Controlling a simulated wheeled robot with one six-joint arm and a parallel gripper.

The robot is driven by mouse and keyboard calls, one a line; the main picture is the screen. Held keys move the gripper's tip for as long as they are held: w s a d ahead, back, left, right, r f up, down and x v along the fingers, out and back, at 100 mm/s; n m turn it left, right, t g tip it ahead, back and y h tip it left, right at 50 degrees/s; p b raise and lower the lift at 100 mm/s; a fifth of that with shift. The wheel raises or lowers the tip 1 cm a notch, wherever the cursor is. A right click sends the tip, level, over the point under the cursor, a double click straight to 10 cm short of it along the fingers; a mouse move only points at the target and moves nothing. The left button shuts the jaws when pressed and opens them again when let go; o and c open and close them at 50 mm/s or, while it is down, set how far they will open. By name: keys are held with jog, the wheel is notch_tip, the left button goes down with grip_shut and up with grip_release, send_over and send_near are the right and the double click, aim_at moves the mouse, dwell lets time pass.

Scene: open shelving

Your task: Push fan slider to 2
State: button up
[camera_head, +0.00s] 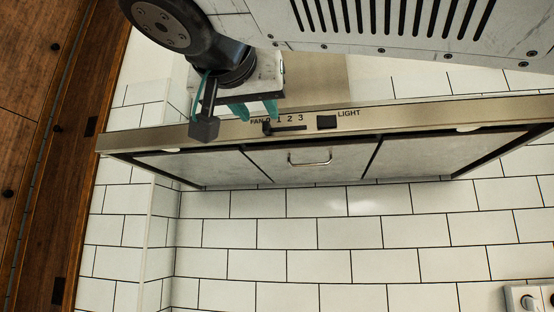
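The fan slider (267,127) is a small black knob at the left end of a dark horizontal slot on the hood's front strip. The labels "FAN 0 1 2 3" are printed above the slot, and the knob sits near the 0, left of the 2. My gripper (257,112) is just above and slightly left of the knob, with its two teal fingers apart and nothing visible between them. The right fingertip is close to the knob; I cannot tell whether it touches. The fingers and my arm partly cover the strip and labels.
The range hood (420,112) spans the view, with a dark LIGHT switch (327,122) right of the slot. A metal handle (310,160) is on its underside panel. A wooden cabinet (45,150) stands at the left. A wall outlet (530,298) is at lower right.

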aim_at(265, 124)
jog(key=shift+w+d, duration=0.15)
jog(key=shift+w, duration=1)
jog(key=shift+w+d, duration=0.1)
jog(key=shift+w, duration=1)
grip_shut()
